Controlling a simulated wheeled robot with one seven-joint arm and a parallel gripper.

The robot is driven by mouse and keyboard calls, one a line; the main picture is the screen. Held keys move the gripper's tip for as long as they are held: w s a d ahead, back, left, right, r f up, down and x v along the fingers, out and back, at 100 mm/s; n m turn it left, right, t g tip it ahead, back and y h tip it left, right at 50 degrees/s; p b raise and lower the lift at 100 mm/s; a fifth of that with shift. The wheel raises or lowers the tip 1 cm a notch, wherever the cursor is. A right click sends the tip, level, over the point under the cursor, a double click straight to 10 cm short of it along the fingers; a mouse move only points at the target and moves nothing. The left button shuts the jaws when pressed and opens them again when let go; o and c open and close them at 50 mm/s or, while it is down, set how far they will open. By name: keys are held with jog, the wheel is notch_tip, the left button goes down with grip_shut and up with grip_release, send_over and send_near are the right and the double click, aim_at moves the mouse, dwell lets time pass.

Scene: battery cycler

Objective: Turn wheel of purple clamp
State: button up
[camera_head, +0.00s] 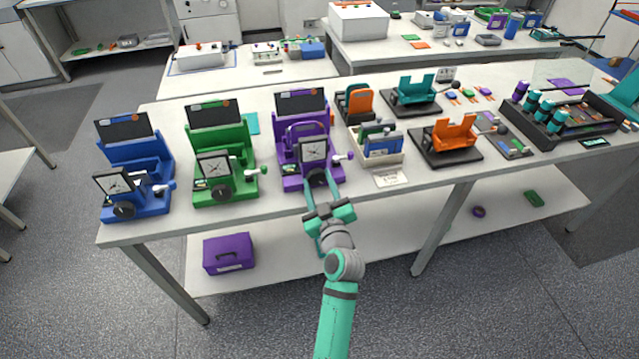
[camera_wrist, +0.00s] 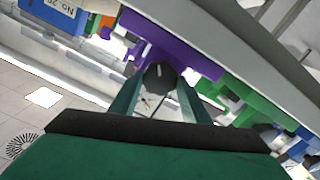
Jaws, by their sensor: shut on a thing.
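The purple clamp (camera_head: 300,130) stands near the front edge of the white table, with a dial on its front and a dark wheel (camera_head: 317,178) low on its front face. The wheel (camera_wrist: 159,75) also shows in the wrist view, between my fingertips, with the clamp's purple body (camera_wrist: 165,45) around and behind it. My gripper (camera_head: 322,188) reaches up to the wheel from in front of the table. Its two green fingers are shut on the dark wheel, one on each side. The fingertips partly cover the wheel in the head view.
A green clamp (camera_head: 222,150) and a blue clamp (camera_head: 135,165) stand to the left. A white bin of cards (camera_head: 378,145) and an orange holder (camera_head: 445,135) stand to the right. A purple box (camera_head: 229,253) sits on the lower shelf.

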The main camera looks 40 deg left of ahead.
jog(key=o, duration=1)
jog(key=shift+o, duration=0.2)
jog(key=v, duration=1)
jog(key=shift+s+d, duration=0.25)
jog(key=shift+d, duration=0.05)
